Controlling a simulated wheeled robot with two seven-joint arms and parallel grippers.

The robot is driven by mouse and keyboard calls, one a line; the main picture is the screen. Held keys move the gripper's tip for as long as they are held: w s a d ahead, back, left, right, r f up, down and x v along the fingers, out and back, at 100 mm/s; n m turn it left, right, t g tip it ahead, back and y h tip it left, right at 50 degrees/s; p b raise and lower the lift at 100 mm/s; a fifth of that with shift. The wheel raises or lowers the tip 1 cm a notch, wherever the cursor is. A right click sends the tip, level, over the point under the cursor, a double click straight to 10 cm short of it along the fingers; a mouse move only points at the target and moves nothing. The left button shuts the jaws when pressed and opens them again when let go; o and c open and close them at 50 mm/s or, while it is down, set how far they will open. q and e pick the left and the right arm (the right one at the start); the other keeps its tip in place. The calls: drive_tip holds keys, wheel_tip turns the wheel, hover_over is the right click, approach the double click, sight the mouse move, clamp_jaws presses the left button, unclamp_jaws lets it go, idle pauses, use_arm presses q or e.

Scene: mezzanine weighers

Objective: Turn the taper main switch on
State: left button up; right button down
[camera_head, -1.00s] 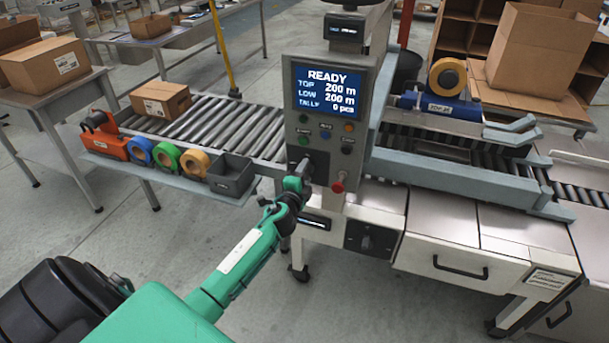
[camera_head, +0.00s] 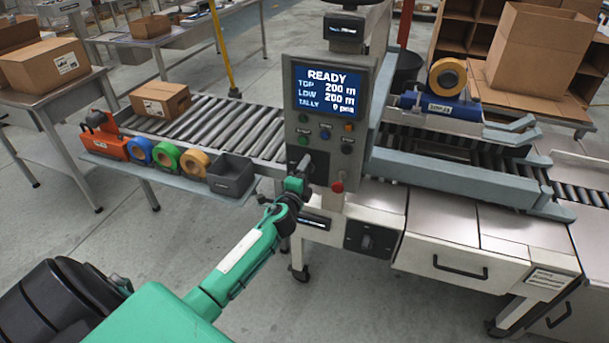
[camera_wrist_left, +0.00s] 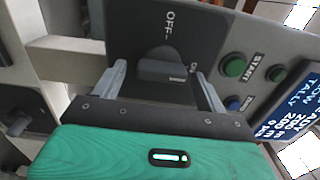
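The taper main switch is a dark rotary knob (camera_wrist_left: 163,71) on a dark plate marked OFF and ON, in the left wrist view. Its bar lies lengthwise towards the ON mark, with OFF off to one side. In the head view the switch plate (camera_head: 319,168) is partly hidden behind my left gripper (camera_head: 298,184). In the wrist view my left gripper (camera_wrist_left: 160,84) is open, one finger on each side of the knob, with gaps showing. The taper's screen (camera_head: 328,90) is lit and reads READY. My right gripper is not in view.
Beside the switch are a green START button (camera_wrist_left: 235,66) and other buttons. A red knob (camera_head: 337,186) sits low on the panel. A roller conveyor (camera_head: 222,124) carries a carton (camera_head: 160,99). A shelf with tape rolls and a grey bin (camera_head: 231,174) is left of my gripper.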

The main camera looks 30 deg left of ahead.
use_arm(q)
drive_tip(key=shift+s, duration=0.1)
drive_tip(key=b+v, duration=0.1)
drive_tip(key=v, duration=1.2)
drive_tip(key=shift+s+d+b, duration=0.15)
drive_tip(key=shift+s+b, duration=0.15)
drive_tip(key=shift+b, duration=0.1)
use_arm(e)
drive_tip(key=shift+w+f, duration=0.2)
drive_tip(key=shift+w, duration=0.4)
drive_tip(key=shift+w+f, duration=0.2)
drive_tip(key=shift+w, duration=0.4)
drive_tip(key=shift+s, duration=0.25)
